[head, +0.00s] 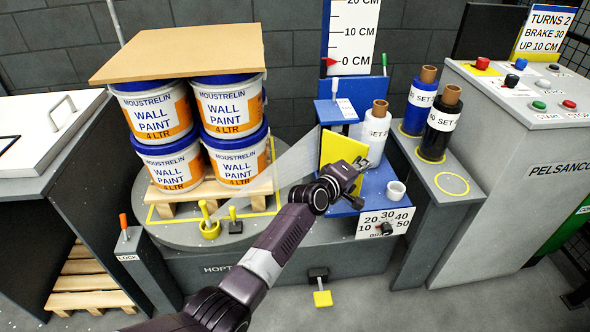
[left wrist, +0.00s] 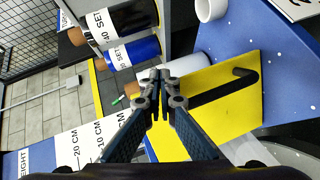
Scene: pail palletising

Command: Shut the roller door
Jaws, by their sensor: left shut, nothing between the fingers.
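The yellow roller door (head: 336,146) stands upright on the blue film carriage (head: 375,185), angled out from it. It also shows in the left wrist view (left wrist: 235,108), with a black hooked handle (left wrist: 225,88) on its face. A white film roll (head: 376,132) stands behind the door, partly seen past its edge. My left gripper (head: 360,166) is shut and empty in front of the door, close to its right side. In the left wrist view its fingertips (left wrist: 165,92) overlap the door's edge; I cannot tell whether they touch. My right gripper is out of view.
Clear film (head: 298,162) stretches from the pail stack toward the carriage. The pails (head: 229,107) stand on a pallet (head: 215,190) on the round turntable (head: 180,235). Blue (head: 418,105) and black (head: 441,128) spare rolls stand on a grey shelf to the right. A white core (head: 396,190) sits on the carriage.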

